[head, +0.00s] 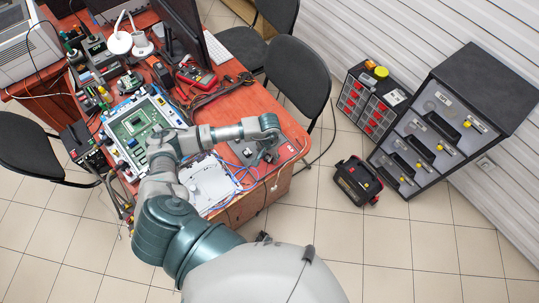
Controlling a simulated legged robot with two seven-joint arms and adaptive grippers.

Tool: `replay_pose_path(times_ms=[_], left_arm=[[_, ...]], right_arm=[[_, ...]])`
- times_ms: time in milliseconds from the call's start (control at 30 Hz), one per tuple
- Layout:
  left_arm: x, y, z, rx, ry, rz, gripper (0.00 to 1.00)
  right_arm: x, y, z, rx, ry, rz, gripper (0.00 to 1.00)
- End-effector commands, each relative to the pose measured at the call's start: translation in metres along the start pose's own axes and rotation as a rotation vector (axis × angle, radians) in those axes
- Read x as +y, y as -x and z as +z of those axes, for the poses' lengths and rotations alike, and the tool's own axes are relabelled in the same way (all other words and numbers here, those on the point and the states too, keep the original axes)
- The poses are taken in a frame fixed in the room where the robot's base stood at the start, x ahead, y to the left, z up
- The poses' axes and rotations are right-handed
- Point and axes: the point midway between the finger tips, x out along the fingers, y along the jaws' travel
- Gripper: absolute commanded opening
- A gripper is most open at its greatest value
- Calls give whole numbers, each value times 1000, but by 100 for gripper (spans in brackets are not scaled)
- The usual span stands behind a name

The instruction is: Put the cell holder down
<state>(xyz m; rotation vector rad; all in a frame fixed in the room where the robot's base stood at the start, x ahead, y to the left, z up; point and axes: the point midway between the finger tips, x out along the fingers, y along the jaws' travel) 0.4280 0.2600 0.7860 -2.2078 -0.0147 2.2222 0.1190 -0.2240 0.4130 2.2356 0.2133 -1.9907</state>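My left arm comes up from the bottom of the head view, bends over the desk (238,106) and reaches to its right part. My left gripper (268,156) is small and dark there, pointing down close to a grey flat surface at the desk's front right. I cannot tell whether its fingers are open or shut, or whether they hold anything. I cannot pick out a cell holder with certainty; it may be hidden at the gripper or too small to tell. My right gripper is not in view.
A green circuit board (129,127) and a white tray (209,188) with blue wires lie near my arm. A red multimeter (197,77) and a monitor (186,28) stand behind. Chairs (298,74), a black-red case (358,181) and drawer cabinets (438,128) stand on the floor.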

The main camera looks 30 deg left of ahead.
Motion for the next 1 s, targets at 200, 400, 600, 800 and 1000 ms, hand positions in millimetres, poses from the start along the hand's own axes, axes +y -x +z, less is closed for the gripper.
replay_pose_path(times_ms=[200,400,600,800,1000], left_arm=[[0,57,-2,10,-1,-1,53],[3,99,-2,8,-1,-4,53],[2,119,-1,6,0,-2,53],[0,122,0,5,1,-1,53],[1,122,-1,5,0,-1,53]], right_arm=[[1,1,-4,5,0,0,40],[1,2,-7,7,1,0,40],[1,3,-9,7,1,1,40],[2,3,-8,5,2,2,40],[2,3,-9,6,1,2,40]])
